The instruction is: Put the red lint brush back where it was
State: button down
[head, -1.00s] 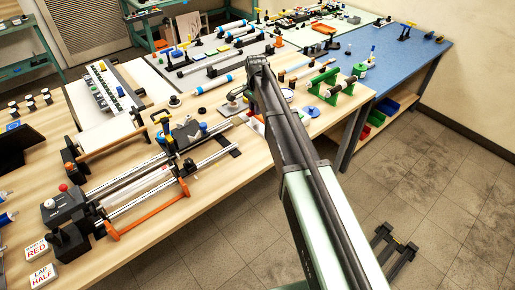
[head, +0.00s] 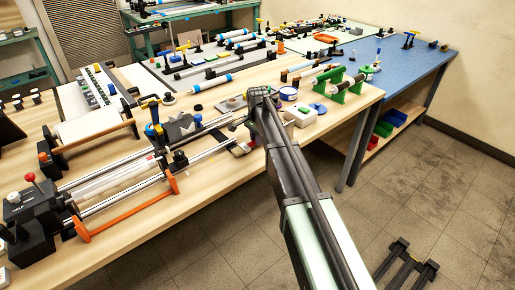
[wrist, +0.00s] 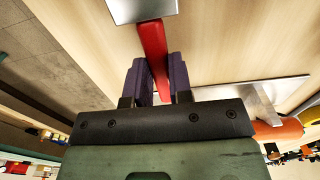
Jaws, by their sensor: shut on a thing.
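In the wrist view, the red lint brush (wrist: 153,55) shows as a narrow red handle between the two purple fingers of my gripper (wrist: 155,78). The fingers are shut on it. The handle points up the picture to a pale grey flat piece (wrist: 140,9) at the top edge; I cannot tell if that piece belongs to the brush. Pale wood bench top lies behind the handle.
A white box (head: 301,115) and green stands (head: 347,90) are right of my arm. A winding rig with steel rails and an orange bar (head: 125,208) is to the left. In the wrist view, a metal plate (wrist: 245,97) is at the right.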

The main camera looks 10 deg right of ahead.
jog(key=shift+f, duration=0.6)
jog(key=c, duration=1)
grip_release()
notch_tip(320, 180, up, 13)
jog(key=p, duration=1.3)
jog(key=s+n, duration=0.4)
jog(key=s, duration=0.6)
jog(key=s+a+n, duration=0.1)
jog(key=s+n, duration=0.3)
jog(key=s, duration=0.7)
jog(key=s+a+n, duration=0.1)
jog(key=s+n, duration=0.3)
jog(key=s, duration=0.6)
jog(key=shift+s+a+f+n, duration=0.1)
jog(key=shift+s+f+n, duration=0.05)
jog(key=shift+f+n, duration=0.2)
